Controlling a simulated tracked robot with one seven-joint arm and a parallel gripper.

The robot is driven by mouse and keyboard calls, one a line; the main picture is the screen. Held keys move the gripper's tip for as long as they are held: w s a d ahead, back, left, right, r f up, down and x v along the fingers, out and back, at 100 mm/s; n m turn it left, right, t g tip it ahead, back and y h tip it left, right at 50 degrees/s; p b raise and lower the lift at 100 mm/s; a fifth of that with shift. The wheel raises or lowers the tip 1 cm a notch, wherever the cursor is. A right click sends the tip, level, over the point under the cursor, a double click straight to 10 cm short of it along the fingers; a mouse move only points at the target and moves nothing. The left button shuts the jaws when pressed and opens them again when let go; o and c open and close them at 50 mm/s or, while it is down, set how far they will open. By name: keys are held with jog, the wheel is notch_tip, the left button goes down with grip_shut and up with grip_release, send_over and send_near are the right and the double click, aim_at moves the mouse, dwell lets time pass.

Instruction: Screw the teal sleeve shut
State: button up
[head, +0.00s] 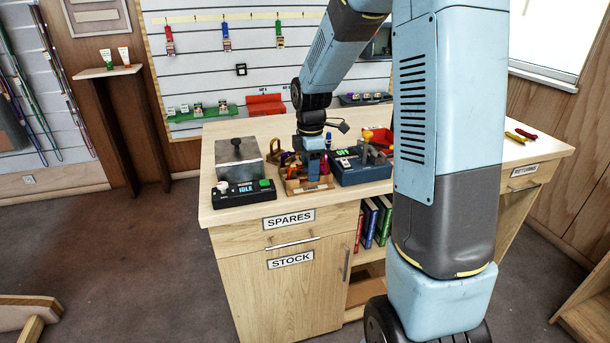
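My gripper (313,172) points down over a small wooden tray (307,189) on the workbench. Its fingers are small here and merge with the gear around them, so I cannot see whether they are open or shut. I cannot make out the teal sleeve; it may be hidden by my gripper or too small to tell. Brass-coloured gear (284,161) sits just left of my gripper, at the tray.
A control box reading IDLE (244,192) and a grey metal block (238,158) stand left of the tray. A blue box with a green OFF display (360,167) stands close on the right. Red bins are behind it. The bench top (460,163) is mostly clear farther right.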

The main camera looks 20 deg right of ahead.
jog(key=shift+r, duration=1.2)
jog(key=shift+w, duration=0.1)
jog(key=shift+w, duration=0.55)
jog(key=shift+f, duration=0.1)
jog(key=shift+f, duration=1.35)
jog(key=shift+s, duration=0.65)
